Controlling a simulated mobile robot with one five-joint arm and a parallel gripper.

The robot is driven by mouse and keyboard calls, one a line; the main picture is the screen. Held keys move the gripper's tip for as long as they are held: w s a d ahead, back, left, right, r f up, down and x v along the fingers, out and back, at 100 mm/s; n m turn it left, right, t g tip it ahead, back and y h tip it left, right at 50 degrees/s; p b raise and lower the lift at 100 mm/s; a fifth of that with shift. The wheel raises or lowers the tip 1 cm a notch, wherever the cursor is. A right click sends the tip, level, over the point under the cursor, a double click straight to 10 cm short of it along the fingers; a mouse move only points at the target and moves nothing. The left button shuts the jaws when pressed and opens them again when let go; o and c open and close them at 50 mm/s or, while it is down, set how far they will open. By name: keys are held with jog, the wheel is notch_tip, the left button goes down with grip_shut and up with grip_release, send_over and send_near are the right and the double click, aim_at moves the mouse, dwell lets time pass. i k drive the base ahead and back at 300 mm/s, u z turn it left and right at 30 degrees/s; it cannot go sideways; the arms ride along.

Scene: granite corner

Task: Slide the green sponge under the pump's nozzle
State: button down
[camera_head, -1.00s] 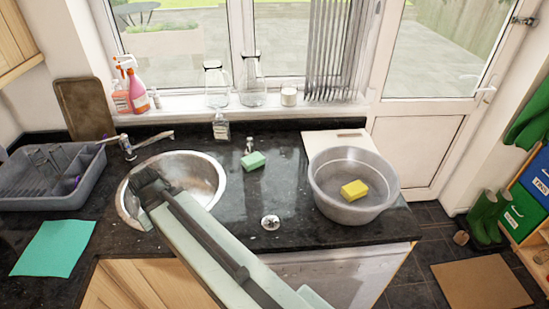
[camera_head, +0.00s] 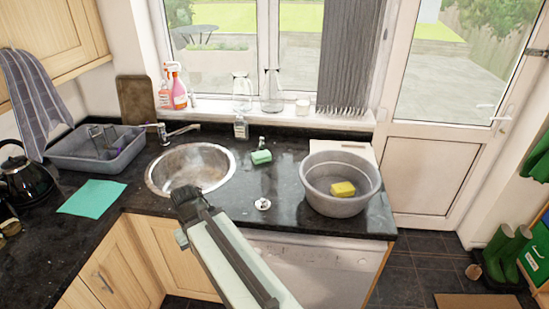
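The green sponge (camera_head: 261,157) lies on the black granite worktop, right of the round steel sink. A small metallic pump (camera_head: 262,143) stands just behind it, and the sponge hides its lower part. Whether the sponge is right under the nozzle I cannot tell at this size. My gripper (camera_head: 185,194) is in front of the sink's near edge, left of and nearer than the sponge, and well apart from it. Its fingers are dark and small here, so I cannot tell whether they are open or shut. Nothing is seen held in it.
The steel sink (camera_head: 166,189) is left of the sponge. A grey basin (camera_head: 320,203) with a yellow sponge (camera_head: 343,189) stands to the right. A round metal fitting (camera_head: 262,204) is set in the worktop between. A clear bottle (camera_head: 240,128) stands behind. The worktop around the sponge's front is free.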

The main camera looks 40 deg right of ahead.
aim_at(258, 157)
jog(key=u, duration=0.3)
jog(key=i, duration=1)
jog(key=u, duration=0.05)
